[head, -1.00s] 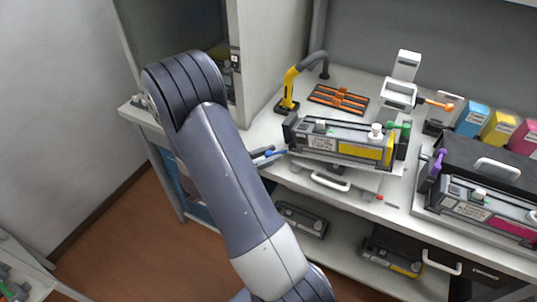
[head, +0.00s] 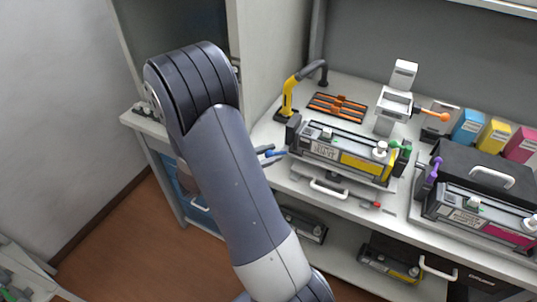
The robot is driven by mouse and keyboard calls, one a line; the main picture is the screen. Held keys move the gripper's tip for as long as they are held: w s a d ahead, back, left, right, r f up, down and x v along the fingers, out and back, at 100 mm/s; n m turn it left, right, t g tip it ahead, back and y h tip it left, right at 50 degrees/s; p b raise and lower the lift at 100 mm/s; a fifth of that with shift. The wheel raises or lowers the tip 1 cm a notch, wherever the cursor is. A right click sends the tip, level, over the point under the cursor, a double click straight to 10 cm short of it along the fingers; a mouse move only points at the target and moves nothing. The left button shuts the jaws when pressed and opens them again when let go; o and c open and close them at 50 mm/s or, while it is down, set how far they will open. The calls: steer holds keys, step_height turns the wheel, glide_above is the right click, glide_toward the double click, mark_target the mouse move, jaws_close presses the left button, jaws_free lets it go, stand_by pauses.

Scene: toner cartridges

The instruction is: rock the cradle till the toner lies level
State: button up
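A second cartridge with a magenta panel (head: 507,233) and a purple knob (head: 436,165) stands at the right. Behind are a yellow-and-black curved stand (head: 287,98), an orange-slatted tray (head: 338,106), a white device (head: 394,105) and coloured cartons (head: 468,127). More cartridges sit below.

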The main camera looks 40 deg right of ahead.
steer(key=o, duration=0.4)
steer(key=shift+c, duration=0.2)
steer(key=b+v, duration=0.1)
steer(key=v, duration=0.9)
steer(key=shift+a, duration=0.4)
steer(key=p+x, duration=0.1)
steer(key=x, duration=1)
steer(key=shift+w, duration=0.1)
steer(key=shift+a+f, duration=0.1)
steer(key=shift+f, duration=0.15)
